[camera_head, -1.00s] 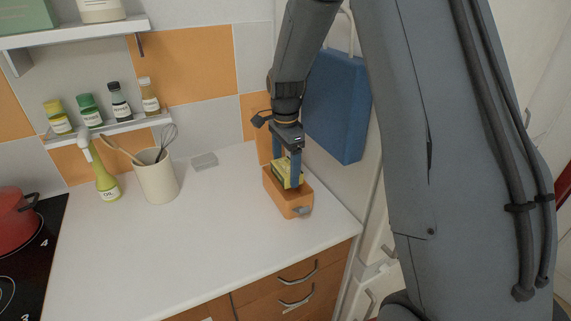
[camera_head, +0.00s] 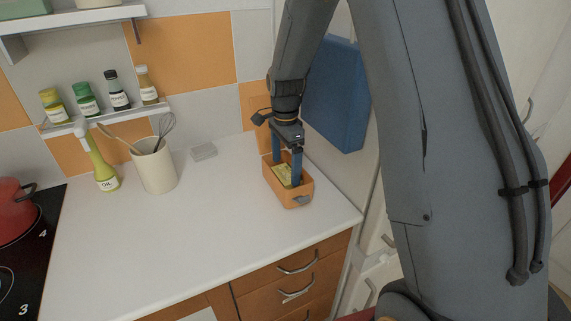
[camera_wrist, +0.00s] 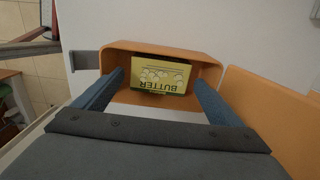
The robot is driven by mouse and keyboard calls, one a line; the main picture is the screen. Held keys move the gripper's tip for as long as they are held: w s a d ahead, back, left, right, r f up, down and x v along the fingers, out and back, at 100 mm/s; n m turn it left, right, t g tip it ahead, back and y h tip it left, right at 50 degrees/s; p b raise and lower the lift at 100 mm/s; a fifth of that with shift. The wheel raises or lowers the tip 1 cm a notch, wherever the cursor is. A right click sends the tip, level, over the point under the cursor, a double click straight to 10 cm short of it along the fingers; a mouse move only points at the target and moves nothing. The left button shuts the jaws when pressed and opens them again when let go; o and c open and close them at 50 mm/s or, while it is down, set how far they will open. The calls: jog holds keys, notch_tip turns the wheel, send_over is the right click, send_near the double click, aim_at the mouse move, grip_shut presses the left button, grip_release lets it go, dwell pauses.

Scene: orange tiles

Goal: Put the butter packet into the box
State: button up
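The orange box (camera_head: 290,200) stands on the white counter near its right end. The yellow butter packet (camera_head: 284,172) is inside the box. The wrist view shows its "BUTTER" label facing up (camera_wrist: 161,75) between the walls of the box (camera_wrist: 205,62). My gripper (camera_head: 287,168) points down into the box, with one blue finger on each side of the packet. In the wrist view my gripper (camera_wrist: 160,84) is open, with small gaps between both fingers and the packet. The packet's underside is hidden.
A utensil crock (camera_head: 157,170) and an oil bottle (camera_head: 104,170) stand left of the box. A blue board (camera_head: 335,95) hangs behind my arm. The middle of the counter (camera_head: 190,235) is clear.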

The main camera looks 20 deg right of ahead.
jog(key=shift+o, duration=0.6)
notch_tip(320, 180, up, 8)
jog(key=b, duration=0.2)
jog(key=shift+b, duration=0.3)
jog(key=shift+f, duration=0.1)
